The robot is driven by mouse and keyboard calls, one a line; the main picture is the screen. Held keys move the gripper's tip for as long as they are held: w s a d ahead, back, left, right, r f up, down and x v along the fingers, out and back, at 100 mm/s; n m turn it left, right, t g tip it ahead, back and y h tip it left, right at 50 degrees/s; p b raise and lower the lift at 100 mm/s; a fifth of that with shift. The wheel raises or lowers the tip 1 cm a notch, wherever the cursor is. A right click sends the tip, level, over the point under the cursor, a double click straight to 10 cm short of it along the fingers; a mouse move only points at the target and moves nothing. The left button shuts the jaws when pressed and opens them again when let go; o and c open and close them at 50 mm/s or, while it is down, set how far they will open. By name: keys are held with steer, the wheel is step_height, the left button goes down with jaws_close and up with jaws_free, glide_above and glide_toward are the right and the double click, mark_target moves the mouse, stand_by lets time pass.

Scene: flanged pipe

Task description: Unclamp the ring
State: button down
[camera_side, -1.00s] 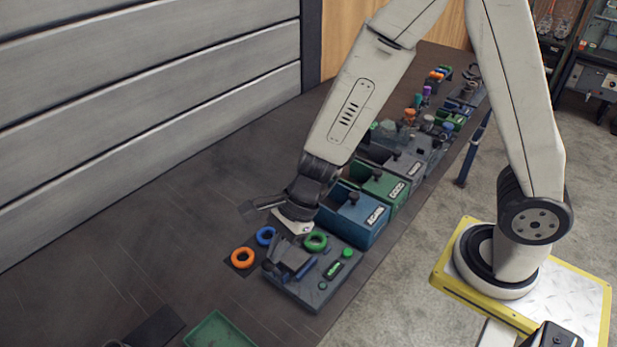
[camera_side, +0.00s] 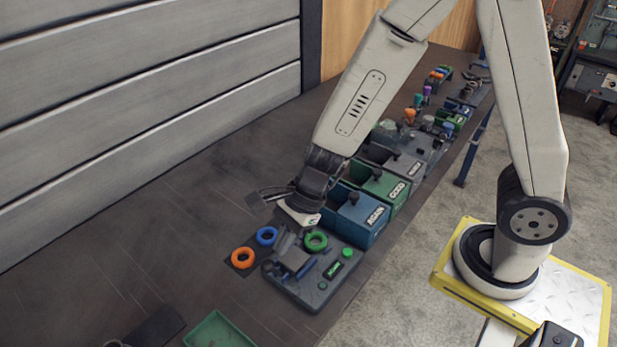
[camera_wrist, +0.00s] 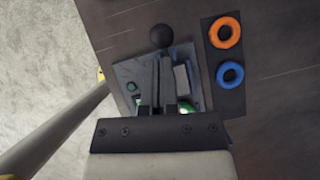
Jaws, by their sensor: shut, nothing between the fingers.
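A dark grey fixture plate (camera_side: 318,292) carries a grey clamp (camera_side: 296,260) and a green ring (camera_side: 316,241). In the wrist view the green ring (camera_wrist: 188,107) is mostly hidden behind my gripper. A black ball knob (camera_wrist: 162,36) shows just beyond my fingertips; it also appears at the left of the plate in the side view (camera_side: 268,266). My gripper (camera_side: 283,241) is over the plate's far side, close to the clamp. Its fingers (camera_wrist: 157,60) are together and empty. I cannot tell whether the clamp is closed on the ring.
A blue ring (camera_side: 266,236) and an orange ring (camera_side: 243,258) lie on a dark mat left of the plate. A blue bin (camera_side: 372,237) and green bin (camera_side: 397,205) stand behind. A green tray (camera_side: 217,331) lies at the front.

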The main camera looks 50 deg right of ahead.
steer(key=a+r+v, duration=0.1)
steer(key=a+v, duration=0.1)
steer(key=v, duration=0.9)
steer(key=shift+r, duration=0.25)
steer(key=shift+s+d, duration=0.1)
steer(key=s+d+f+n+t+h, duration=0.1)
steer(key=d+f+n+h, duration=0.5)
steer(key=d+n, duration=0.6)
steer(key=n, duration=0.7)
steer(key=shift+s+f+n, duration=0.2)
steer(key=shift+s+n, duration=0.1)
steer(key=shift+s, duration=0.1)
